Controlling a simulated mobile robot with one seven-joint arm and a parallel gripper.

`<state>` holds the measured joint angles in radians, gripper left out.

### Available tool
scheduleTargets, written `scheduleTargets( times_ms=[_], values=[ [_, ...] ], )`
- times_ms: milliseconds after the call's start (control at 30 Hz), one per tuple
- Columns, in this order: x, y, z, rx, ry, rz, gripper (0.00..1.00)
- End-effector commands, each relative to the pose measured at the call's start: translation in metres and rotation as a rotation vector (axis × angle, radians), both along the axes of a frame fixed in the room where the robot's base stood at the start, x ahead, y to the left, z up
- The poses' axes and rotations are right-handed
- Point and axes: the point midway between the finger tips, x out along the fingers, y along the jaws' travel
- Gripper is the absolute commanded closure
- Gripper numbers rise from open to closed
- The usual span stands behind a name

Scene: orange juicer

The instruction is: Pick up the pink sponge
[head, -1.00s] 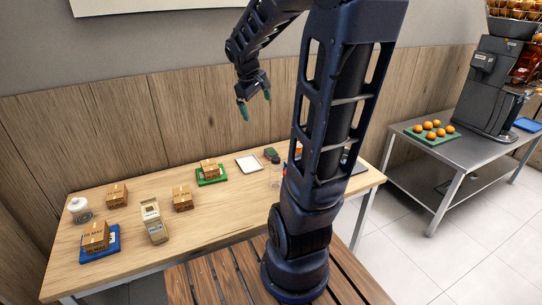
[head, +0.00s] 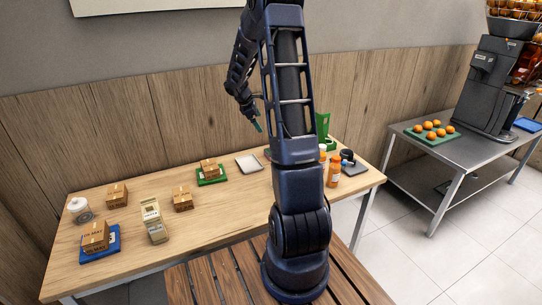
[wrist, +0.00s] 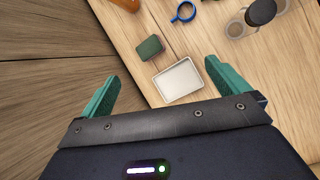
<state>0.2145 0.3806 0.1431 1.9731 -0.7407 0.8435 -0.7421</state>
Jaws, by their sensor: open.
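My gripper (head: 258,125) is in the air above the back of the wooden table, pointing down. In the wrist view its two green fingers (wrist: 162,70) are wide apart with nothing between them. A small block with a dark green top (wrist: 150,47) lies on the table beyond the fingertips, beside a white tray. It may be the sponge's scouring side; no pink shows clearly in the wrist view. In the head view only a small reddish edge (head: 267,154) shows at that place, mostly hidden by my arm.
The white tray (wrist: 178,81) lies close to the block; it also shows in the head view (head: 249,163). Orange-labelled bottles (head: 334,172) and a green holder (head: 323,128) stand to the right. Cardboard boxes (head: 183,200) stand left.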

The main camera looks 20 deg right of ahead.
Motion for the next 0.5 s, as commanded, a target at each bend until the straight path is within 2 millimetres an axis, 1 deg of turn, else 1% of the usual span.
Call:
scheduleTargets(
  times_ms=[33,167,300,400,500],
  values=[
    [0.009,-0.005,-0.016,-0.005,0.026,0.027,0.0],
    [0.03,-0.017,-0.053,-0.021,0.085,0.108,0.0],
    [0.049,-0.029,-0.096,-0.034,0.147,0.196,0.0],
    [0.06,-0.036,-0.122,-0.039,0.184,0.251,0.0],
    [0.068,-0.041,-0.142,-0.043,0.21,0.293,0.0]
  ],
)
